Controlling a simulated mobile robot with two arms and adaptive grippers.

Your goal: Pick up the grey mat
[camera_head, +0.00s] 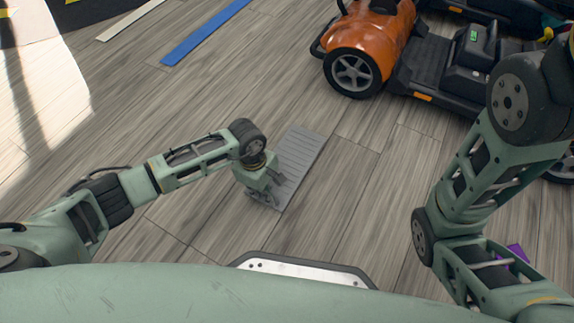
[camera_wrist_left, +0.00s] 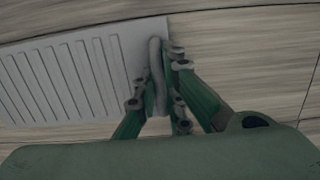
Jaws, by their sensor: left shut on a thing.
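The grey mat (camera_head: 305,150) is a ribbed rectangle on the wood floor in front of me, in the middle of the head view. My left gripper (camera_head: 264,198) is at its near left edge, pointing down. In the left wrist view the mat (camera_wrist_left: 70,75) reaches in from the left, and its plain end strip lies between the fingers. The left gripper (camera_wrist_left: 158,80) is shut on that edge, which shows as a thick grey roll or lip between the fingertips. I cannot tell whether the mat is off the floor. My right arm shows on the right, but its gripper is not in view.
An orange and black scooter (camera_head: 370,45) stands at the upper right, its front wheel beyond the mat. A blue strip (camera_head: 205,32) and a pale strip (camera_head: 130,20) lie at the upper left. A purple thing (camera_head: 517,252) shows behind my right arm. Floor left of the mat is clear.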

